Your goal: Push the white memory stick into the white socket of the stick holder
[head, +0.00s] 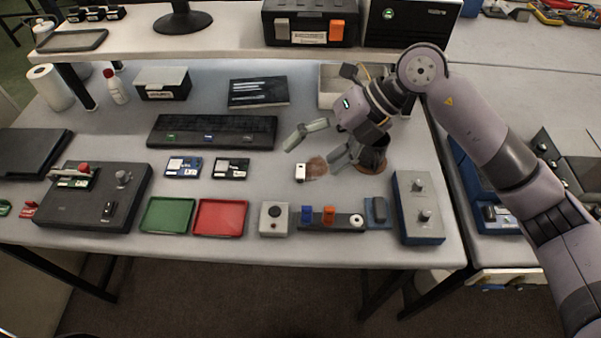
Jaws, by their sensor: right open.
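The white memory stick (300,173) is a small white block with a dark spot, standing on the grey table near the middle. The stick holder (343,221) is a dark bar near the table's front edge, with a blue stick (307,213) and an orange stick (329,214) standing in it. The white socket (357,221) shows at the bar's right end. My right gripper (311,157) is open, its fingers spread above and to the right of the white stick, with nothing between them. My left gripper is not in view.
A grey button box (274,219) stands left of the holder, and a blue-grey block (377,211) and knob box (417,208) right of it. A dark cup (373,152) stands behind my right gripper. Green (167,214) and red (220,217) trays lie at front left.

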